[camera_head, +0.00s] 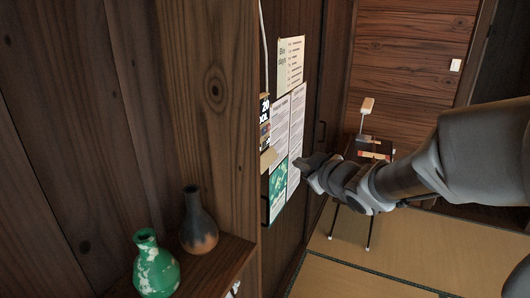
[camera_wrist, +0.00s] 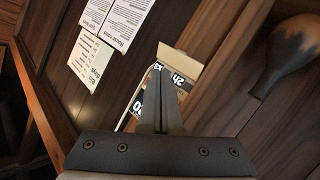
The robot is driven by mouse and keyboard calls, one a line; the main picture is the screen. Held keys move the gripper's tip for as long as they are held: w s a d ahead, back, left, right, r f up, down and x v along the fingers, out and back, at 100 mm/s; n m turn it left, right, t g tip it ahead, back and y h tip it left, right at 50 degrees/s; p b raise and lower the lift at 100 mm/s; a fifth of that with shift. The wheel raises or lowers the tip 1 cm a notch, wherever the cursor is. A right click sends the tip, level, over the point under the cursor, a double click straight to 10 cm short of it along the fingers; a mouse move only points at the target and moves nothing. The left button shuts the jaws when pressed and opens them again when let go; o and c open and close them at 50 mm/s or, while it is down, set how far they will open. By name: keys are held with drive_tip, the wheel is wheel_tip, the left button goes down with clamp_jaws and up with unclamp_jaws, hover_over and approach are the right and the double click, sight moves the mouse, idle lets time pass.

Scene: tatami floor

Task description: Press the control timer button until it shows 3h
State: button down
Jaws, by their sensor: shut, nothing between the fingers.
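The control (camera_head: 264,122) is a narrow dark panel with white markings on the wooden wall, with a beige block (camera_head: 268,158) at its lower end. In the wrist view the control (camera_wrist: 182,83) is partly hidden behind my fingers, and its upside-down marking appears to read 2h. The beige block (camera_wrist: 180,62) shows just beyond the fingertips there. I cannot tell whether the fingers touch the control. My gripper (camera_head: 303,164) is shut and empty, pointing at the wall; its closed fingers also fill the middle of the wrist view (camera_wrist: 167,75).
Papers (camera_head: 291,62) and a green poster (camera_head: 277,192) hang around the control. A green vase (camera_head: 156,268) and a dark vase (camera_head: 198,225) stand on a wooden shelf (camera_head: 226,262) at left. A small table (camera_head: 370,148) with a lamp (camera_head: 366,105) stands behind my arm. Tatami floor is open at lower right.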

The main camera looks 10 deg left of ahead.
drive_tip(key=shift+w+a+b, duration=0.5)
drive_tip(key=shift+a+b, duration=0.4)
drive_tip(key=shift+a, duration=0.5)
drive_tip(key=shift+w+a+b, duration=0.55)
drive_tip(key=shift+a+b, duration=0.4)
drive_tip(key=shift+a, duration=0.4)
drive_tip(key=shift+w+a+b, duration=0.5)
drive_tip(key=shift+a+b, duration=0.4)
drive_tip(key=shift+a, duration=0.5)
drive_tip(key=shift+a, duration=0.1)
drive_tip(key=shift+w+a+b, duration=0.15)
drive_tip(key=shift+a+b, duration=0.1)
drive_tip(key=shift+b, duration=0.05)
